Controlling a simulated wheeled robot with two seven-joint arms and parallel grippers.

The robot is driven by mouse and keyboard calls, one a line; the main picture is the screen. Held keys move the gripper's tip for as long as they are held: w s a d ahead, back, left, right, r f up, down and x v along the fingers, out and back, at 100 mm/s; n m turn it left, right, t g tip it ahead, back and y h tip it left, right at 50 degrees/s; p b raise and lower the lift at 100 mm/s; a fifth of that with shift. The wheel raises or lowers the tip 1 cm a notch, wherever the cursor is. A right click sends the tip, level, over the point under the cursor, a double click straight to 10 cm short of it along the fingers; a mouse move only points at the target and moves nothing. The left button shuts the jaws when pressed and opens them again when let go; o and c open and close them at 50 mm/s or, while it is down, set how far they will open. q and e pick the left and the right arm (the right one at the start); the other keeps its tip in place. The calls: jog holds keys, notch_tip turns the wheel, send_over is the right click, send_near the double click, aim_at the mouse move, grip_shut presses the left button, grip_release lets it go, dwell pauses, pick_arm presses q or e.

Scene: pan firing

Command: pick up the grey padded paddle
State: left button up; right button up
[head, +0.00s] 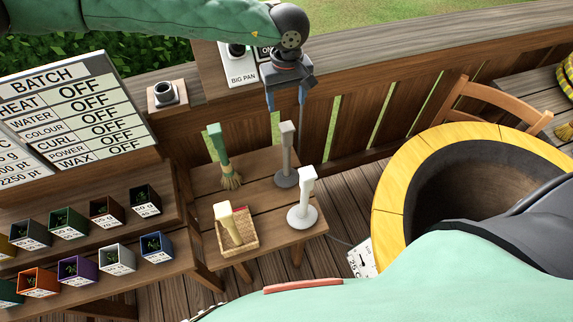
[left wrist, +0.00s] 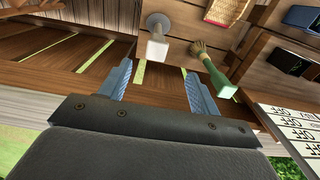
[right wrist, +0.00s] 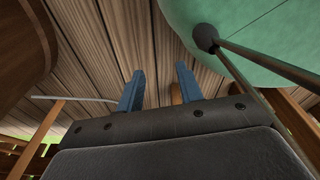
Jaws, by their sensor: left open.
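The grey padded paddle (head: 287,150) stands upright on the small wooden table, its round grey pad down and its square handle up. In the left wrist view its handle end (left wrist: 157,50) shows just beyond and between the fingertips. My left gripper (head: 286,102) is open and empty, above the paddle in the head view and apart from it. It also shows in the left wrist view (left wrist: 157,72). My right gripper (right wrist: 159,70) is open and empty over the deck boards, and is not in the head view.
A white paddle (head: 303,205), a green-handled brush (head: 219,150) and a basket (head: 248,238) with a cream-handled tool share the table (head: 262,200). A wooden railing (head: 350,125) runs behind. A yellow-rimmed barrel (head: 400,180) stands right; coloured boxes (head: 75,270) stand left.

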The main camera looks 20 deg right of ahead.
pick_arm(q)
jog(key=b, duration=0.4)
send_over(287, 126)
notch_tip(287, 126, down, 5)
jog(key=shift+r, duration=0.1)
jog(key=shift+s+f, duration=0.1)
jog(key=shift+f, duration=0.25)
pick_arm(e)
jog(key=w+a, duration=0.1)
jog(key=w, duration=0.7)
pick_arm(q)
notch_tip(287, 126, down, 2)
jog(key=shift+f, duration=0.1)
jog(key=shift+f+p, duration=0.25)
jog(key=shift+p, duration=0.25)
notch_tip(287, 126, down, 4)
jog(key=shift+p, duration=0.6)
jog(key=shift+f, duration=0.3)
pick_arm(e)
jog(key=s, duration=0.1)
jog(key=s+f, duration=0.1)
jog(key=s, duration=0.1)
jog(key=s+d, duration=0.1)
jog(key=s, duration=0.1)
jog(key=shift+s+f, duration=0.25)
jog(key=shift+f, duration=0.1)
pick_arm(q)
jog(key=shift+c, duration=0.2)
